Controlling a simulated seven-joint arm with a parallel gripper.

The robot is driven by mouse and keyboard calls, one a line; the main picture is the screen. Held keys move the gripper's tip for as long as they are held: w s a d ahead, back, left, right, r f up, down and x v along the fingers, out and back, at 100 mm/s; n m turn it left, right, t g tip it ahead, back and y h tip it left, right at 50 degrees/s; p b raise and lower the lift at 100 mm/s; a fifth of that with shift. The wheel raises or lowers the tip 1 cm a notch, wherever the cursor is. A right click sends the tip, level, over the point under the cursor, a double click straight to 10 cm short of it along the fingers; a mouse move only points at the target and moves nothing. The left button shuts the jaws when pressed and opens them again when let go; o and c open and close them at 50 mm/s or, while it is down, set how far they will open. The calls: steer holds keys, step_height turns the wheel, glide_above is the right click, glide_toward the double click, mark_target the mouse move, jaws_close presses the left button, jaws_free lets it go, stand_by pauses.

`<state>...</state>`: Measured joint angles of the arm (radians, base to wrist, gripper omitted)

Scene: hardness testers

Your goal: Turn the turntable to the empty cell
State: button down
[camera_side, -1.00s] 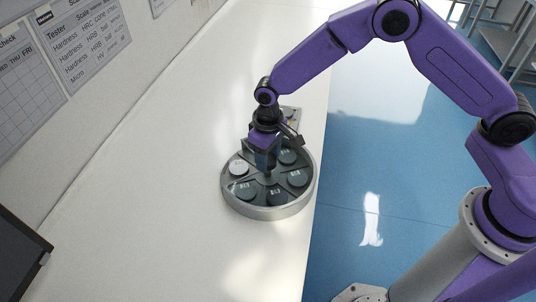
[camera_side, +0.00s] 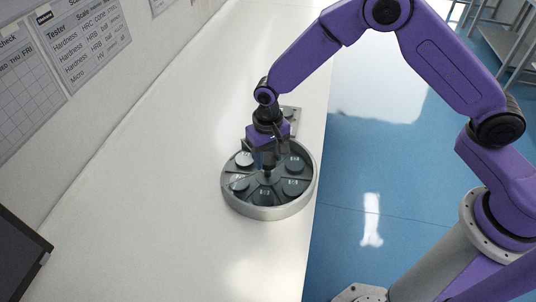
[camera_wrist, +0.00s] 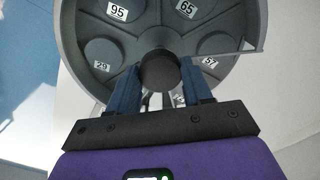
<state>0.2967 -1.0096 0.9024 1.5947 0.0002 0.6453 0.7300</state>
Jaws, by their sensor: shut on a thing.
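The turntable (camera_side: 301,202) is a round grey dish on the white bench, with dark dividers and dark numbered discs in several cells. In the wrist view its grey floor (camera_wrist: 165,12) shows discs marked 95 (camera_wrist: 118,10), 65 (camera_wrist: 190,6), 29 (camera_wrist: 103,57) and 57 (camera_wrist: 216,46). A dark round knob (camera_wrist: 159,68) stands at its centre. My gripper (camera_side: 267,173) points down at the centre, with its blue fingers shut on the knob's two sides; it fills the lower wrist view (camera_wrist: 160,88). The far cells are partly hidden, and I cannot tell which cell is empty.
A small grey device (camera_side: 291,112) stands just behind the turntable, partly hidden by my arm. A dark screen (camera_side: 18,258) is at the lower left. Wall charts (camera_side: 85,42) hang on the left. The bench left of and in front of the turntable is clear.

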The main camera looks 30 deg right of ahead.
steer(key=shift+m, duration=3.6)
steer(key=shift+w+m, duration=0.1)
steer(key=shift+m, duration=11.1)
steer(key=shift+c, duration=2.4)
jaws_free()
